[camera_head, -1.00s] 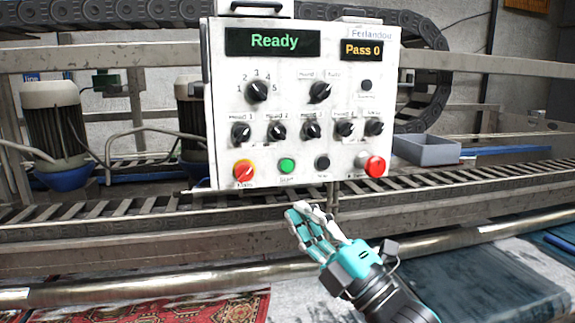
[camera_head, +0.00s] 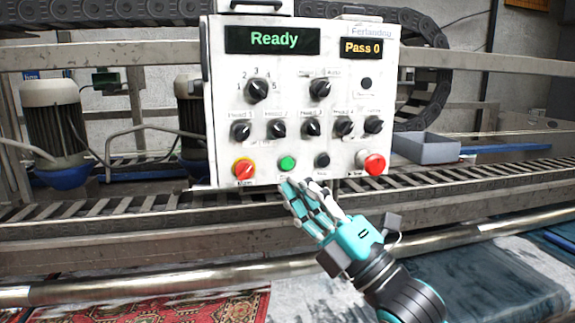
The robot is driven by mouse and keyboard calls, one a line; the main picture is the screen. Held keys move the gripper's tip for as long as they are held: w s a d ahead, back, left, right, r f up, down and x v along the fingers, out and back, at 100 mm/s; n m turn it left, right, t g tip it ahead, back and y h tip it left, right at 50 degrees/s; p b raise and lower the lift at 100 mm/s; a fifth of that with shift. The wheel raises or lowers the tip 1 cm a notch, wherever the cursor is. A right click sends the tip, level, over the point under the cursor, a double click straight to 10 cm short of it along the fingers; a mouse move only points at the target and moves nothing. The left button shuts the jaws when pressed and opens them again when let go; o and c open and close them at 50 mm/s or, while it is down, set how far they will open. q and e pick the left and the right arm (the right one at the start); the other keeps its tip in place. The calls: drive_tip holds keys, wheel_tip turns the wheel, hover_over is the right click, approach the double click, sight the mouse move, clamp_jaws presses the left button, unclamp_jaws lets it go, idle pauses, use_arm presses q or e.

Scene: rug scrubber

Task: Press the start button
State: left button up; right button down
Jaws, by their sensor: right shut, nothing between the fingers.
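The green start button (camera_head: 287,163) is in the bottom row of the white control panel (camera_head: 220,110), between a red knob on a yellow ring and a black button. The panel's displays read "Ready" and "Pass 0". My right gripper (camera_head: 292,186) is shut and empty. Its fingertips are just below the green button in the picture and overlap the panel's lower edge and the button's label. I cannot tell whether they touch the panel. The button itself is in full view. My left gripper is not in view.
Close to the green button are the red knob (camera_head: 244,169), the black button (camera_head: 322,160) and a red mushroom button (camera_head: 372,163). Rows of black knobs sit above. A metal rail (camera_head: 120,287) and a toothed track run below the panel. A grey bin (camera_head: 428,149) stands to the right.

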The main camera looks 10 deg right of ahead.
sight(287, 164)
drive_tip(key=w, duration=0.6)
drive_tip(key=shift+w, duration=0.15)
drive_tip(key=shift+w+a, duration=0.1)
drive_tip(key=shift+a, duration=0.05)
idle(1.2)
drive_tip(key=shift+w, duration=0.35)
